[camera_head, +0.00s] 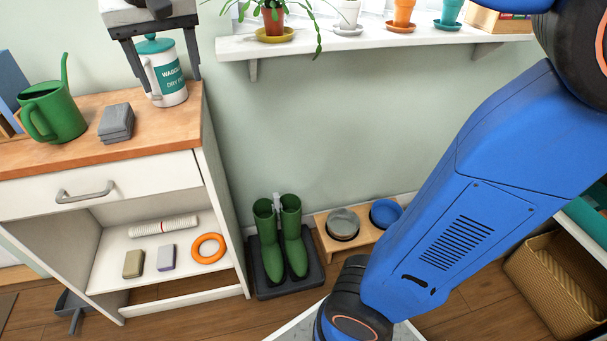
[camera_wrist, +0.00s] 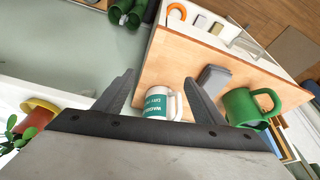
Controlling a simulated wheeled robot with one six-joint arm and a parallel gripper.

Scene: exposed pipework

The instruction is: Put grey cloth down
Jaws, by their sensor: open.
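The grey cloth (camera_head: 116,122) lies folded into a small block on the wooden top of the white cabinet, between the green watering can and a white canister. It also shows in the wrist view (camera_wrist: 213,79), just right of the right finger. My gripper (camera_head: 173,84) is open with nothing held, its fingers pointing down at the canister. In the wrist view my gripper (camera_wrist: 159,77) has its fingers wide apart, with the canister seen between them. The cloth is apart from my gripper.
The white canister (camera_head: 168,75) with teal lid stands beneath my gripper. The green watering can (camera_head: 52,112) is left of the cloth. A windowsill (camera_head: 340,41) with pots juts out to the right. The wooden top (camera_head: 150,128) is bare in front of the canister.

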